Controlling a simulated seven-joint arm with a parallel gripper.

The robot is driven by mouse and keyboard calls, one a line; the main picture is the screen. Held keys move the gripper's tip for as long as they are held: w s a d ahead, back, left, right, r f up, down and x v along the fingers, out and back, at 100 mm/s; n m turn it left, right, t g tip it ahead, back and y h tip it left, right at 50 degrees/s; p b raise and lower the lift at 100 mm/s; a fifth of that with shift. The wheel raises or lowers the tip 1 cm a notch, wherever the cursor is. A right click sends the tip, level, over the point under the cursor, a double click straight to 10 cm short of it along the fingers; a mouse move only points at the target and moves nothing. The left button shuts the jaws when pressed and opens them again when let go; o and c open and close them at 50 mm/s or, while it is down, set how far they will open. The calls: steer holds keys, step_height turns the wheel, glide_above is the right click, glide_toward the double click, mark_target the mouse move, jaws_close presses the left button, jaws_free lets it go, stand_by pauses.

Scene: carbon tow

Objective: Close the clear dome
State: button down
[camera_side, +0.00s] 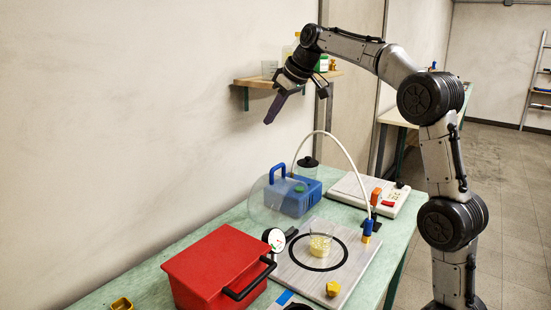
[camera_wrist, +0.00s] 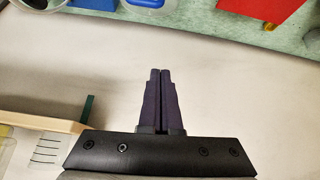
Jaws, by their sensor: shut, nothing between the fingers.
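The clear dome (camera_side: 262,209) stands tipped up on its edge at the wall side of a pale base board (camera_side: 300,274), in front of a blue box. It is see-through, so its outline is faint. My gripper (camera_side: 269,121) is high above the table near the wall, pointing down, well apart from the dome. Its dark fingers (camera_wrist: 160,72) are together and empty in the wrist view. I cannot make out the dome for certain in the wrist view.
A red box (camera_side: 222,262) with a black handle stands left of the board. The blue box (camera_side: 293,193) is behind the dome. A white hose (camera_side: 340,143) arches over the table. A dial gauge (camera_side: 274,238) stands at the board's edge. A wall shelf (camera_side: 250,81) is beside my gripper.

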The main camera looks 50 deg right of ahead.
glide_above(276, 177)
step_height(276, 177, down, 5)
steer(key=shift+m+g, duration=0.4)
steer(key=x, duration=0.9)
steer(key=shift+s, duration=0.2)
steer(key=shift+s+d+f, duration=0.1)
steer(key=shift+s+f, duration=0.1)
steer(key=shift+s, duration=0.75)
steer(key=shift+s+f, duration=0.2)
steer(key=shift+s, duration=0.8)
